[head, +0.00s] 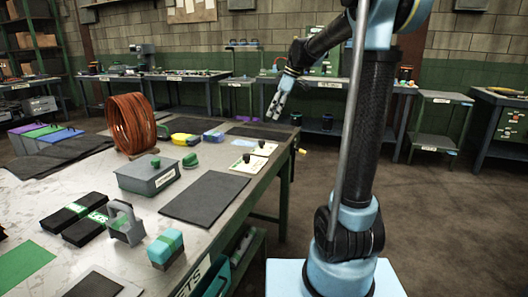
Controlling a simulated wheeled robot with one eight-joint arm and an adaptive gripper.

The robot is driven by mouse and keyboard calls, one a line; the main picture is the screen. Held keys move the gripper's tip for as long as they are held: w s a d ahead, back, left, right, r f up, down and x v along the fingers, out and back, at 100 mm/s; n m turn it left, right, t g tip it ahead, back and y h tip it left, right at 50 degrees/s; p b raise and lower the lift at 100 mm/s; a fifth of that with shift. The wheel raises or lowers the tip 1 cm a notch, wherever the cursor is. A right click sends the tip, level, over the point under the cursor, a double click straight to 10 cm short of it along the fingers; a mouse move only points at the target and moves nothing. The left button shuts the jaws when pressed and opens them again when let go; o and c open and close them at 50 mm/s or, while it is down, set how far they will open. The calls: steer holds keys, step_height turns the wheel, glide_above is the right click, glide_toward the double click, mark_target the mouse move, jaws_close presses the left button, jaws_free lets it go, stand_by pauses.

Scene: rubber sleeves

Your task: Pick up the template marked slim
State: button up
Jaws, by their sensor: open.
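Two flat cream plates with black knobs lie near the right edge of the workbench; they look like templates. One is the farther plate (267,149), the other the nearer plate (236,168). Both carry markings too small to read, so I cannot tell which is marked slim. My gripper (274,112) is open and empty. It hangs in the air, above and beyond the plates in the picture, pointing down and apart from them.
The workbench (150,215) holds a copper-coloured coil (132,124), a grey lidded box (148,177), a dark mat (205,197) in front of the plates, black bundles and a teal block (165,249). Floor is open right of the bench.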

glide_above(263, 141)
steer(key=d, duration=0.2)
step_height(263, 141, down, 8)
steer(key=shift+a+f, duration=0.1)
steer(key=shift+a, duration=0.05)
steer(key=shift+d+x, duration=0.15)
steer(key=shift+x, duration=1.2)
steer(key=shift+d+x, duration=0.15)
steer(key=shift+x, duration=1.2)
steer(key=shift+f, duration=0.1)
jaws_close()
